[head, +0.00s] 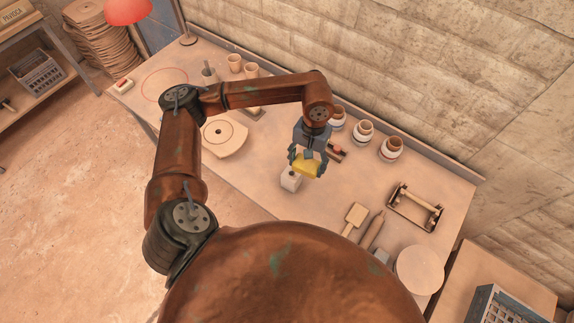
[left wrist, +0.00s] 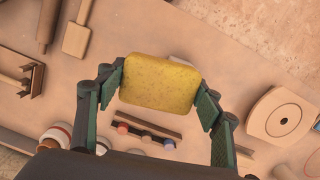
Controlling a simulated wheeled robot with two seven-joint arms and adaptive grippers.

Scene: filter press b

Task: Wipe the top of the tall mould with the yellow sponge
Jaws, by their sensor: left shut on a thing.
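My left gripper (head: 307,161) is shut on the yellow sponge (head: 307,168), with a finger on each side of it. In the left wrist view the sponge (left wrist: 160,84) fills the space between the fingers. A small whitish block, which looks like the tall mould (head: 290,181), stands on the bench just below and left of the sponge in the head view. The sponge overlaps its upper right edge there; I cannot tell whether they touch. In the left wrist view the sponge hides nearly all of the block. My right gripper is in neither view.
On the bench (head: 260,195) are a round plaster bat (head: 224,137), several jars (head: 391,148) along the wall, a wooden rack (head: 416,206), a mallet (head: 354,216) and a rolling pin (head: 373,230). A strip with coloured knobs (left wrist: 147,131) lies close behind the sponge. Bench left of the block is clear.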

